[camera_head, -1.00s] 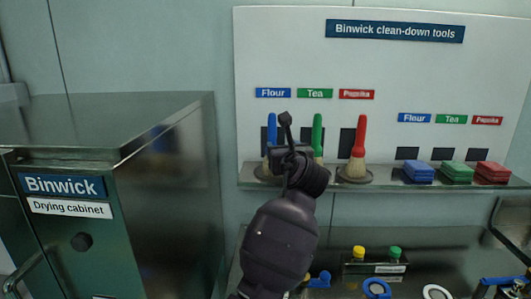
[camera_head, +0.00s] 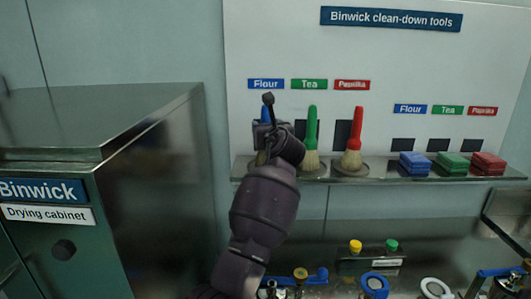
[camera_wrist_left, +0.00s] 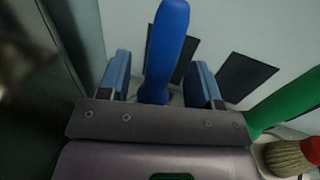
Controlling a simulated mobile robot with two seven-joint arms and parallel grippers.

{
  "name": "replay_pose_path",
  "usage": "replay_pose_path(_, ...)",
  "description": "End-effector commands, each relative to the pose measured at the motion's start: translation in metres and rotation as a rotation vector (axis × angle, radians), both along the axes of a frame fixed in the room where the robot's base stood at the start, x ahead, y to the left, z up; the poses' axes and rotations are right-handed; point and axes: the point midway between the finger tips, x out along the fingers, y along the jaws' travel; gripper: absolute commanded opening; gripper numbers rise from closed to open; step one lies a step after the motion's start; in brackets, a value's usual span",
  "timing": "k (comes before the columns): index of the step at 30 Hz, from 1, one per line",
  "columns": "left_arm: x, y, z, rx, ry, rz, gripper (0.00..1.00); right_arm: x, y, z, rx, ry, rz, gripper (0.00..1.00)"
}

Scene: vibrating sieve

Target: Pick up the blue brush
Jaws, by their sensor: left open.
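The blue brush stands upright on the shelf under the Flour label; in the head view my arm hides most of it, and only part of its blue handle (camera_head: 264,114) shows. In the left wrist view the blue brush handle (camera_wrist_left: 165,50) rises between the two fingers of my left gripper (camera_wrist_left: 160,82). The fingers are open, one on each side of the handle, with a gap on both sides. In the head view my left gripper (camera_head: 270,130) is in front of the brush. My right gripper is not in view.
The green brush (camera_head: 311,135) and red brush (camera_head: 354,140) stand just right on the same shelf (camera_head: 400,178). Blue, green and red blocks (camera_head: 450,163) sit farther right. The drying cabinet (camera_head: 110,130) stands at the left. Bottles and rings lie on the lower bench.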

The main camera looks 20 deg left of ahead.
Motion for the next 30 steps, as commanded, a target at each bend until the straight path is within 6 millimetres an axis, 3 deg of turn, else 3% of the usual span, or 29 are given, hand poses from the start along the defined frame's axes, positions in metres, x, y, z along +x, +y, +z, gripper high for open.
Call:
replay_pose_path(9, 0.03, 0.018, 0.0, 0.001, 0.001, 0.001, 0.58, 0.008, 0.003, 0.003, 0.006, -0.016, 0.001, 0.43)
replay_pose_path(18, 0.032, 0.019, 0.0, 0.0, 0.0, 0.001, 0.57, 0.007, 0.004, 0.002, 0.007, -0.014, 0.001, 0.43)
replay_pose_path(28, 0.032, 0.019, 0.0, 0.0, 0.0, 0.001, 0.06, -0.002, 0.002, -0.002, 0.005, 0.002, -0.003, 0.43)
replay_pose_path(30, 0.032, 0.019, 0.0, 0.001, -0.001, 0.001, 0.04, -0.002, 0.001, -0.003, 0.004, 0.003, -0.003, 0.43)
